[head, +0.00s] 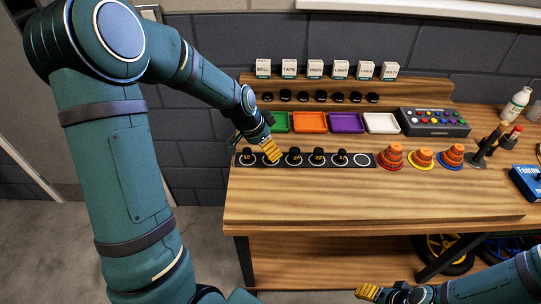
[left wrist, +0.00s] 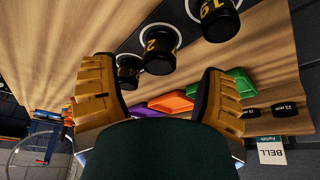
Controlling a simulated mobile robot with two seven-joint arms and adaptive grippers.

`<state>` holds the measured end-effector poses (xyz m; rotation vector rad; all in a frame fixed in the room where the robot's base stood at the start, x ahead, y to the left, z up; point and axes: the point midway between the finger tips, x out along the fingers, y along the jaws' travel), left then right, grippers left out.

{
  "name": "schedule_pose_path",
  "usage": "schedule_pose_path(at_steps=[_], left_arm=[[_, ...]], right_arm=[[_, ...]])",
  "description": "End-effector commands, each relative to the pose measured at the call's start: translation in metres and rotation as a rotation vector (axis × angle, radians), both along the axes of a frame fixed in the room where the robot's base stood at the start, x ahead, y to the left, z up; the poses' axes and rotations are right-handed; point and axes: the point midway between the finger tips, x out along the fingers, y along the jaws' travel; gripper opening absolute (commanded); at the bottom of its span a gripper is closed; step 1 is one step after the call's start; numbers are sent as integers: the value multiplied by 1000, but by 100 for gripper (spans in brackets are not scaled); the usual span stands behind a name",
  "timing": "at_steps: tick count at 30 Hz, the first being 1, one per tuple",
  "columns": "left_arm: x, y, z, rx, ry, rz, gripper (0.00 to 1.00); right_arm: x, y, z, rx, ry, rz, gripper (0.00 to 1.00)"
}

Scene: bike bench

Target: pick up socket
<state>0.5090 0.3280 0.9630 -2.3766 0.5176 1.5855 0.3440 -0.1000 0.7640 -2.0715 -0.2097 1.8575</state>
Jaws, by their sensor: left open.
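Black sockets stand upright on a dark strip with white rings on the bench. The leftmost (head: 247,155) reads 19 in the left wrist view (left wrist: 217,18). Others are a 24 socket (head: 295,154), a 22 socket (head: 318,156) and one further right (head: 341,156). My left gripper (head: 270,150) is over the left end of the strip and hides part of it. In the left wrist view its two yellow fingers (left wrist: 158,95) are apart with nothing between them; a socket (left wrist: 160,46) lies beyond the gap, another behind the left finger. My right gripper (head: 368,292) is low at the bottom edge, its jaws unclear.
Behind the strip are green (head: 281,122), orange (head: 310,122), purple (head: 346,122) and white (head: 382,123) trays. Smaller black pieces (head: 303,97) and labelled boxes (head: 315,69) line the shelf. Orange cone stacks (head: 391,157) stand at right. The front bench top is clear.

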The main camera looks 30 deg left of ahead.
Motion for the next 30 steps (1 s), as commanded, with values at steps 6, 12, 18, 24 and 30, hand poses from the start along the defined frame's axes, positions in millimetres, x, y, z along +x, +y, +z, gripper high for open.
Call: schedule_pose_path(at_steps=[6, 12, 18, 24, 30], left_arm=[[13, -7, -29, -1, 4, -2, 74], [19, -9, -44, 0, 1, 0, 74], [19, -9, -44, 1, 1, 0, 74], [19, -9, -44, 1, 1, 0, 18], [19, -9, -44, 0, 1, 0, 0]], right_arm=[[-2, 0, -6, 1, 4, 3, 60], [-1, 0, -9, 0, 2, 3, 60], [-1, 0, -8, 0, 2, 2, 60], [-1, 0, -8, 0, 2, 2, 60], [-1, 0, -8, 0, 2, 2, 60]])
